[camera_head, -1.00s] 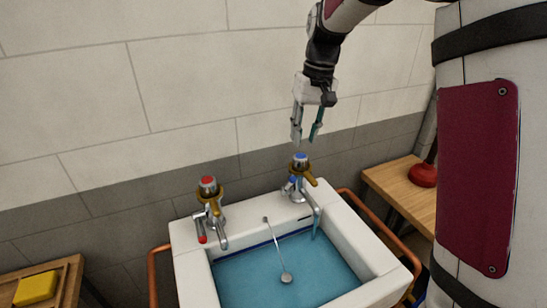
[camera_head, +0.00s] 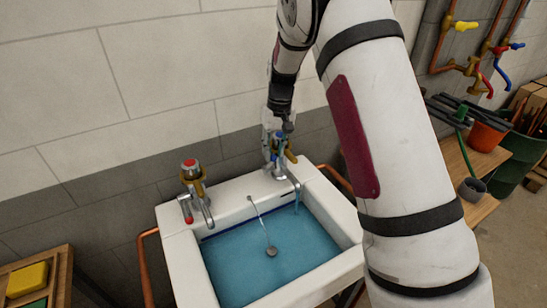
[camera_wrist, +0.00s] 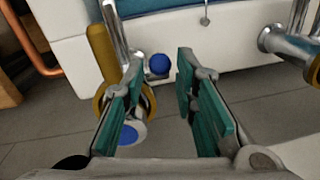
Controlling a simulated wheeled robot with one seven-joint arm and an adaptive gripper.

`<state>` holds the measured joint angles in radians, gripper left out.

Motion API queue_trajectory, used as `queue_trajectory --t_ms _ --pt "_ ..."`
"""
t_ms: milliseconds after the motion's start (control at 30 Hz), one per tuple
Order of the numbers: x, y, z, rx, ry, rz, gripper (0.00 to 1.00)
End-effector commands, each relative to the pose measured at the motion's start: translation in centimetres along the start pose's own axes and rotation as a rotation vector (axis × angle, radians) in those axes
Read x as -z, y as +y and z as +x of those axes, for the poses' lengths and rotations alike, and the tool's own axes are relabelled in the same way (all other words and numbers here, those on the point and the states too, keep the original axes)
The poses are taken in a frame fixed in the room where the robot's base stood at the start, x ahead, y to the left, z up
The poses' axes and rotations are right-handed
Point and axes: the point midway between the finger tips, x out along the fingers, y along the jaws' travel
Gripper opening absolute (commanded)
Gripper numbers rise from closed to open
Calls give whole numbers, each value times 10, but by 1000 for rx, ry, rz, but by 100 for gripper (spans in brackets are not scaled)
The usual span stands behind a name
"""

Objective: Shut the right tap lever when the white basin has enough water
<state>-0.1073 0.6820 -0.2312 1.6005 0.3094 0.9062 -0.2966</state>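The white basin (camera_head: 180,262) holds blue water (camera_head: 265,262), its surface close below a dark blue line on the back inner wall. A thin stream falls from the right tap's spout (camera_head: 292,182). My gripper (camera_head: 277,150) is down at this tap and hides much of it in the head view. In the wrist view my gripper (camera_wrist: 160,100) is open, its teal fingers apart. The right tap lever's blue ball end (camera_wrist: 159,64) shows between and beyond the fingertips. The tap's blue cap (camera_wrist: 130,133) and brass part (camera_wrist: 103,50) are by the left finger; contact is unclear.
The left tap (camera_head: 192,180) has a red cap and red-tipped lever. A plug (camera_head: 271,251) on a chain shows in the basin. A copper rail (camera_head: 145,270) flanks the basin. A yellow sponge (camera_head: 26,279) lies at lower left. A bench and bins stand right.

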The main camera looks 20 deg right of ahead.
Motion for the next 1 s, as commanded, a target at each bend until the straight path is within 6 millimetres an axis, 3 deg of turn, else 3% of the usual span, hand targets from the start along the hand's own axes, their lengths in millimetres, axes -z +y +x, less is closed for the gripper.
queue_trajectory --t_ms 200,600,733,1000 --pt "-1 0 26 0 -2 1 26" --pt "0 0 34 0 0 0 26" --pt "0 0 33 0 0 0 0" --pt "2 0 34 1 4 1 0"
